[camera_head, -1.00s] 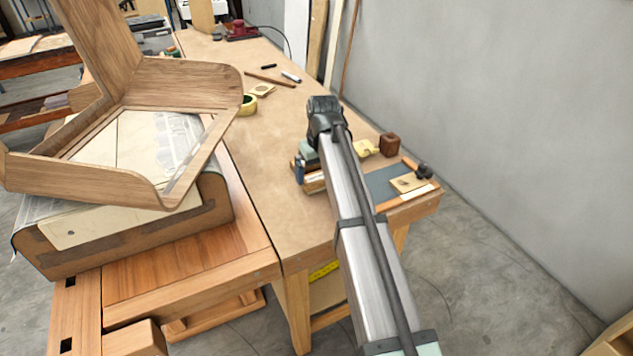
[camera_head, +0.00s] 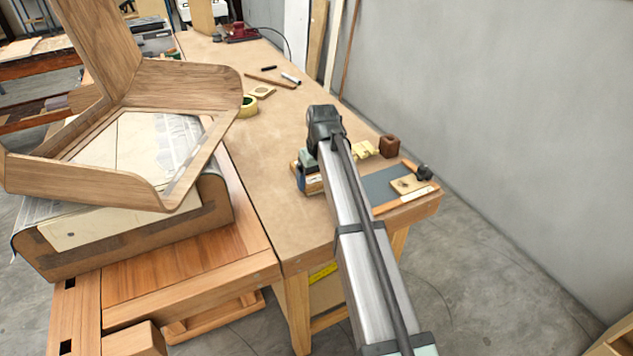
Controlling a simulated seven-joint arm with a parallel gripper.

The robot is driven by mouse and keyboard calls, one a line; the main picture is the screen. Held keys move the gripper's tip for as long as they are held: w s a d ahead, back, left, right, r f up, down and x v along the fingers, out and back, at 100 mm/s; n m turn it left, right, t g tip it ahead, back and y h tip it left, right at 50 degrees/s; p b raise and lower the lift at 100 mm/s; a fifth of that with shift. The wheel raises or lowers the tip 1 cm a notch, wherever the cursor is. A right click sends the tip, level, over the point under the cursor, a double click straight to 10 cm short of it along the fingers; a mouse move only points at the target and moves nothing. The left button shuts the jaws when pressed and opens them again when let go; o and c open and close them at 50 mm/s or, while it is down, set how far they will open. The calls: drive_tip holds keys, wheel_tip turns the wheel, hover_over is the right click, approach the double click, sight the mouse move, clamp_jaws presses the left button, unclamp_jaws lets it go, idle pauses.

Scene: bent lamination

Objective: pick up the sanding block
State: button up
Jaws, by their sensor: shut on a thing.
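My gripper (camera_head: 301,176) is at the near right part of the workbench, left of my arm's long silver link. It is shut on a small tan wooden block, which seems to be the sanding block (camera_head: 315,184). The block shows just right of the dark fingers, low over or on the bench top; I cannot tell if it touches the surface. My wrist and arm hide part of the block and most of the fingers.
A grey mat (camera_head: 384,184) with a tan square piece (camera_head: 407,185) and a dark-headed tool (camera_head: 424,173) lies right of my arm. A brown cube (camera_head: 389,146) stands behind it. A large bent wood form (camera_head: 120,185) fills the left. The bench's middle (camera_head: 265,170) is clear.

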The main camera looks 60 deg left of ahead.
sight(317, 179)
wheel_tip(317, 179, up, 10)
idle(0.6)
drive_tip(key=o, duration=0.4)
drive_tip(key=shift+c, duration=1.4)
drive_tip(key=w+d+f+n+g+h, duration=0.1)
drive_tip(key=w+d+n, duration=0.3)
drive_tip(key=w+n, duration=0.5)
drive_tip(key=w+d+f+n, duration=0.1)
drive_tip(key=w+d+n, duration=0.4)
drive_tip(key=w+n, duration=0.4)
drive_tip(key=w, duration=0.3)
drive_tip(key=shift+w+f+g+h, duration=0.3)
drive_tip(key=shift+w+g+h, duration=0.1)
